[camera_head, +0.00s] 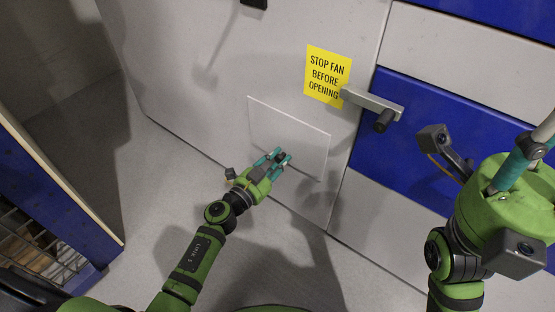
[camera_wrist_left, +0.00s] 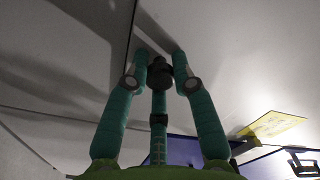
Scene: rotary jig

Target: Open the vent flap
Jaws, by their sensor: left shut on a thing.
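The vent flap (camera_head: 290,130) is a pale square panel low on the grey wall or door in the head view. My left gripper (camera_head: 281,157) is at the flap's lower part, with its teal fingers closed together. In the left wrist view the fingers are closed around a small dark knob (camera_wrist_left: 160,78), which they partly hide. The flap looks about flush with the surface; a small gap cannot be ruled out. My right gripper (camera_head: 525,160) is at the right edge, away from the flap, with its fingertips cut off by the frame.
A yellow sign (camera_head: 327,75) reading "STOP FAN BEFORE OPENING" is above right of the flap. A grey lever handle (camera_head: 372,102) with a dark grip sticks out beside it. A blue panel (camera_head: 405,150) is at right. A blue-sided rack (camera_head: 60,200) stands at left; the floor between is clear.

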